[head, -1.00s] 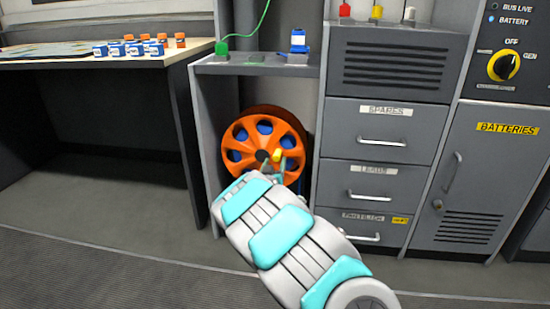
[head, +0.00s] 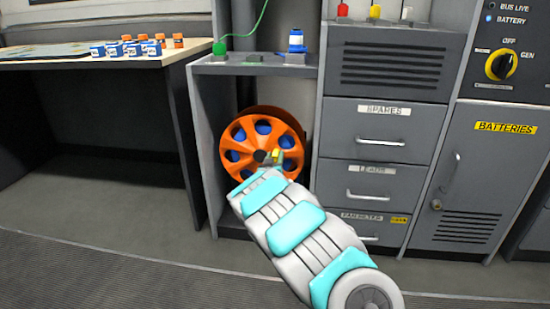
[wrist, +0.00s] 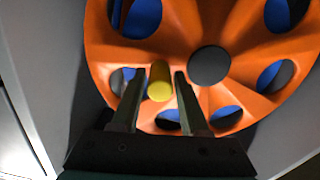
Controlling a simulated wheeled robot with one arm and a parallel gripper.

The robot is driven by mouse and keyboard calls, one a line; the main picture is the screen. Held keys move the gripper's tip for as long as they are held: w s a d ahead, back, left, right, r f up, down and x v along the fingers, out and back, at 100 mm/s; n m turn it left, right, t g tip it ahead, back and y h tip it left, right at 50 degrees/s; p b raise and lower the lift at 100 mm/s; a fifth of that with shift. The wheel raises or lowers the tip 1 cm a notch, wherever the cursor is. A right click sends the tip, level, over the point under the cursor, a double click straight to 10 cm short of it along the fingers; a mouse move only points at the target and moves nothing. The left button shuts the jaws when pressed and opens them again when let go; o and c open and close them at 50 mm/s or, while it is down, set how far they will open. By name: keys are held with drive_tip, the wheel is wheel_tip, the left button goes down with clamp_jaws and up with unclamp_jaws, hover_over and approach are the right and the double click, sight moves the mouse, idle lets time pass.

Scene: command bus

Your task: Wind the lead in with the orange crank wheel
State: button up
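The orange crank wheel (head: 232,137) stands upright in the lower bay under the grey shelf, with blue showing through its holes. Its yellow handle knob (wrist: 159,82) sticks out toward me, left of the dark hub (wrist: 209,66) in the wrist view. My gripper (wrist: 159,74) is open, with one finger on each side of the knob and a visible gap on both sides. In the head view my gripper (head: 277,158) is small and partly hidden at the knob. A green lead (head: 262,17) runs up from a green plug (head: 219,47) on the shelf.
A blue-and-white plug (head: 296,42) stands on the grey shelf (head: 255,70). Grey drawers (head: 370,130) stand close right of the wheel. A table (head: 100,62) with small blue and orange items is at left. The floor (head: 100,200) at left is clear.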

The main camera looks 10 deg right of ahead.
clamp_jaws()
idle(1.0)
